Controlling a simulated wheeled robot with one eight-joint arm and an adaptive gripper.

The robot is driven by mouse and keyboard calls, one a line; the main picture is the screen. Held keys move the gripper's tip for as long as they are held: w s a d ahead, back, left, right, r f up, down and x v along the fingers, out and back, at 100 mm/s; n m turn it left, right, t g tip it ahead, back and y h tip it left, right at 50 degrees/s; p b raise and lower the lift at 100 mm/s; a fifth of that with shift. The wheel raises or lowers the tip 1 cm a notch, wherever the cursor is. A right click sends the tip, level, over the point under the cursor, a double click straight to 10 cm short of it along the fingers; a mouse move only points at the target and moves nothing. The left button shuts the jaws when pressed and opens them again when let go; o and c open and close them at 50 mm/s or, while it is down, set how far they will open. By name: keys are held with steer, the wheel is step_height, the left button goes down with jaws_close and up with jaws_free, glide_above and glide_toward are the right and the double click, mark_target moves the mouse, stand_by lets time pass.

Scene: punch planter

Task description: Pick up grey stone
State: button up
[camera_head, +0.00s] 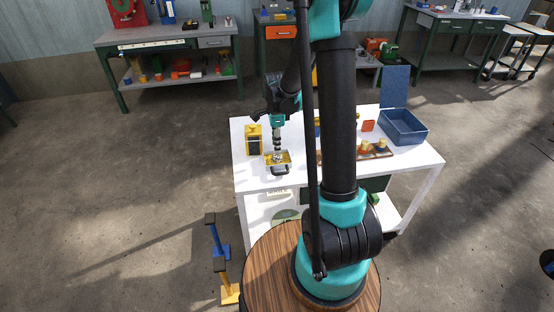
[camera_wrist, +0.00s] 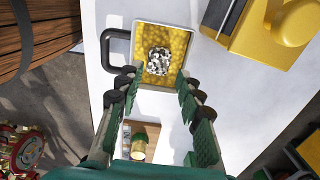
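A speckled grey, black and white stone (camera_wrist: 159,61) lies in a shallow square tray with a yellow lining (camera_wrist: 150,36) and a dark loop handle in the wrist view. In the head view the same yellow tray (camera_head: 287,157) sits on the white table, and the stone cannot be made out there. My gripper (camera_wrist: 155,80) is open and empty. Its two green-padded fingers point at the tray, one on each side of the stone's line. In the head view my gripper (camera_head: 278,146) hangs just above the tray. I cannot tell the exact gap to the stone.
A yellow and black box (camera_head: 253,139) stands close behind the tray, at its left. A wooden board with small pieces (camera_head: 374,154), an orange block (camera_head: 368,126) and a blue bin (camera_head: 404,127) are to the right. The white tabletop (camera_head: 250,178) is clear at the front left.

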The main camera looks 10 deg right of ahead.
mark_target(277, 155)
steer(key=shift+s+d+f, duration=0.1)
steer(key=shift+d+f, duration=0.05)
steer(key=shift+f, duration=3.2)
steer(key=shift+c, duration=0.3)
jaws_close()
steer(key=shift+r, duration=0.1)
